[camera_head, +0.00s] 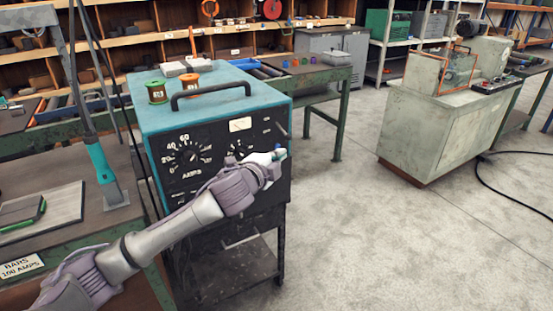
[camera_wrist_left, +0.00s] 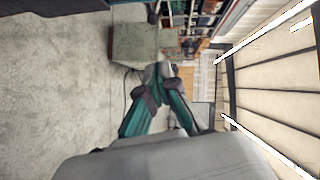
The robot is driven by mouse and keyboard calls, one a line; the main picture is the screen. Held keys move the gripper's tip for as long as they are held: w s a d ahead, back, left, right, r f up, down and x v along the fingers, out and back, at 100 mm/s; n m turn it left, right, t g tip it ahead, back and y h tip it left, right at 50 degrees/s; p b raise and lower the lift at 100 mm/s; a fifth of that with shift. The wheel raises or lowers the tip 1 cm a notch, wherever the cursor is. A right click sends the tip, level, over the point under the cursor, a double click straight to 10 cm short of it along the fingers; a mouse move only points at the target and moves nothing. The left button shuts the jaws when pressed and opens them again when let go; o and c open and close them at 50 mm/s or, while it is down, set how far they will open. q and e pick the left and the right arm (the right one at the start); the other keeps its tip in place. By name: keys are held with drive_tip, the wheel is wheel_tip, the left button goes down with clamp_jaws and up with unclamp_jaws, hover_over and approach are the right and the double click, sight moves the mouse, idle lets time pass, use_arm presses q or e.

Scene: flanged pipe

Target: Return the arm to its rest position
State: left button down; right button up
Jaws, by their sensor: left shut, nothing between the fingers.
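My left arm reaches in from the lower left of the head view. My left gripper (camera_head: 278,155) is in front of the dark front panel of the teal machine (camera_head: 215,95), near its right edge. I cannot tell whether it touches the panel. In the left wrist view the fingers of my left gripper (camera_wrist_left: 164,72) come together at their tips, with nothing between them. My right gripper is in neither view.
A bench (camera_head: 80,217) stands at the left. A pale green cabinet (camera_head: 440,122) stands at the right, with open concrete floor (camera_head: 375,235) before it.

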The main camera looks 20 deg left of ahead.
use_arm(q)
drive_tip(key=shift+s+a, duration=0.1)
drive_tip(key=shift+s, duration=0.3)
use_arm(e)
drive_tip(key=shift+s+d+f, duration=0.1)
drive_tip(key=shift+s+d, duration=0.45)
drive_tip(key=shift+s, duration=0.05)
